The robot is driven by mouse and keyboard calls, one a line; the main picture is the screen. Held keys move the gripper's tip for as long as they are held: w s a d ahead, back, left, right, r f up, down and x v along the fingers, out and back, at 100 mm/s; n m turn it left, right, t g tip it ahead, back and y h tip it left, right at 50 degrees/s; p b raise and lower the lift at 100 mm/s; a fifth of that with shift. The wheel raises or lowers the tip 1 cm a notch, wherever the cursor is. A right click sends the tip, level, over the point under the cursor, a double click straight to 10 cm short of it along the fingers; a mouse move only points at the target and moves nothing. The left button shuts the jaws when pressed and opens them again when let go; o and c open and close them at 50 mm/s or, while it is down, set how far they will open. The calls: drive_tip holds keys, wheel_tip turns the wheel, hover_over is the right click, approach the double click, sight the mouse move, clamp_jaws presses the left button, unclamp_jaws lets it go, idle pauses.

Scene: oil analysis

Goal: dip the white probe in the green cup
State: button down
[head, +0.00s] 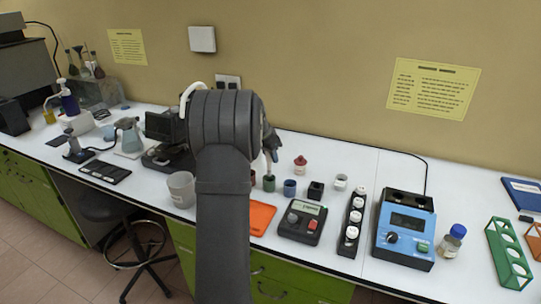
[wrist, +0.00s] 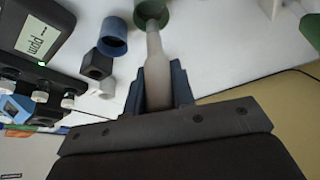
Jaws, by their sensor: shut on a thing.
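The white probe (wrist: 156,72) is held between the two fingers of my gripper (wrist: 159,84) in the wrist view. My gripper is shut on it. The green cup (wrist: 140,20) is at the top of the wrist view, and the probe's narrow far end overlaps its mouth. In the head view, the green cup (head: 269,184) stands on the white bench just right of my arm. The probe (head: 268,158) points down at it from above, near my gripper (head: 268,140). How deep the tip sits in the cup cannot be told.
A blue cup (head: 289,187), a black square holder (head: 316,191) and a white cup (head: 340,182) stand in a row right of the green cup. A red-topped bottle (head: 300,165) is behind. An orange mat (head: 262,215) and a meter (head: 302,222) lie in front.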

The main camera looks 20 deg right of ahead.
sight(270, 162)
drive_tip(key=shift+f, duration=0.2)
idle(0.3)
drive_tip(key=shift+f, duration=0.95)
drive_tip(key=shift+f, duration=0.4)
drive_tip(key=shift+f, duration=1.05)
drive_tip(key=shift+r, duration=0.1)
idle(1.4)
drive_tip(key=shift+r, duration=3.8)
